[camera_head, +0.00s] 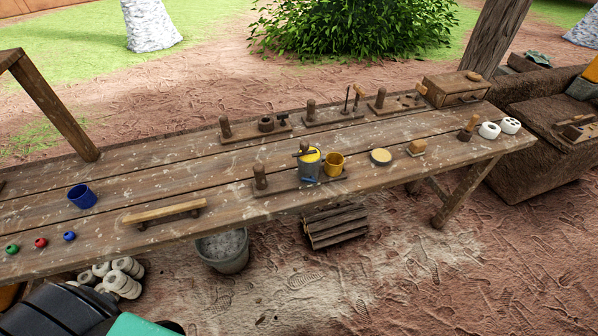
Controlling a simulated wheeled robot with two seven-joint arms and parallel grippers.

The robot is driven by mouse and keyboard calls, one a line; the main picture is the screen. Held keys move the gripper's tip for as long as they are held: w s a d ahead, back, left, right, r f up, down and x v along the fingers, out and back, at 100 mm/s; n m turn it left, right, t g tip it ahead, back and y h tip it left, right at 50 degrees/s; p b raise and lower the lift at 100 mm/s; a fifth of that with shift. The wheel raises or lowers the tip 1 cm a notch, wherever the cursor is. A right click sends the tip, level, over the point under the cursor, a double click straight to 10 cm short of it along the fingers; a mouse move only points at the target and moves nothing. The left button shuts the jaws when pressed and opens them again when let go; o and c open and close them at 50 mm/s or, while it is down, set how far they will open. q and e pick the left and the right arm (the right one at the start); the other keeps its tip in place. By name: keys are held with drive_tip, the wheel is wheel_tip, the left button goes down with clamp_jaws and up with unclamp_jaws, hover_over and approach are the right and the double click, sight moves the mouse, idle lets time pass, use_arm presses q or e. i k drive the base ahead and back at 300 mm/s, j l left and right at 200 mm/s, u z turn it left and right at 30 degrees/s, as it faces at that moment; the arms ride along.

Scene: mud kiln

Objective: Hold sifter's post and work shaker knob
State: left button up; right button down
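What looks like the sifter stands near the front edge of the wooden table, on a low wooden base (285,189). A short round-topped wooden post (260,178) stands upright at the base's left end. Beside it is a blue-grey can (309,172) with a yellow top and a dark bar or handle (302,154) across its upper left. I cannot make out clearly which part is the shaker knob. A yellow cup (334,165) sits right of the can. Neither of my grippers is in view.
Behind are similar wooden stands with posts (225,127) and a wooden box (456,89). A round disc (381,156) lies to the right. A blue cup (82,196), wooden bar (165,211) and coloured balls are left. A bucket (223,252) stands below the front edge.

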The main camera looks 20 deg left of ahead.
sight(304, 144)
drive_tip(key=i+l+u, duration=0.1)
drive_tip(key=i+u, duration=0.15)
drive_tip(key=u, duration=0.2)
drive_tip(key=i+l+u, duration=0.2)
drive_tip(key=u, duration=0.25)
drive_tip(key=i+j+z, duration=0.1)
drive_tip(key=j+z, duration=0.25)
